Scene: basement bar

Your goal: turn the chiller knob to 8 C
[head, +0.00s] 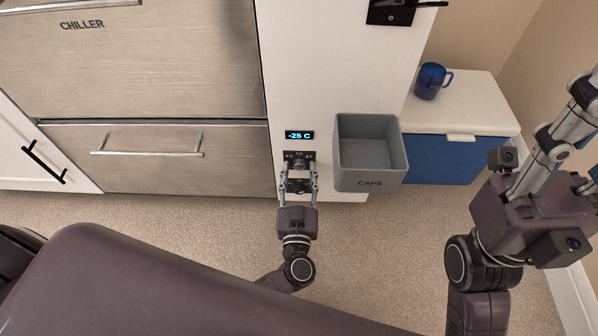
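The chiller's display (299,135) on the white panel reads -25 C in blue digits. Just below it is a small dark plate with the knob (299,159), partly hidden by my gripper. My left gripper (299,166) points up at it from below, with its two fingers apart, one on each side of the knob. I cannot tell whether the fingers touch it. The chiller (150,75) is the brushed-metal drawer front marked CHILLER. My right gripper (585,115) is raised at the right edge, away from the panel; its fingertips are cut off or unclear.
A grey open bin marked CAPS (370,184) sits close to the right of the knob. A blue cooler with a white lid (470,117) carries a blue mug (430,82). A black fixture (390,12) is at the top. Carpet below is clear.

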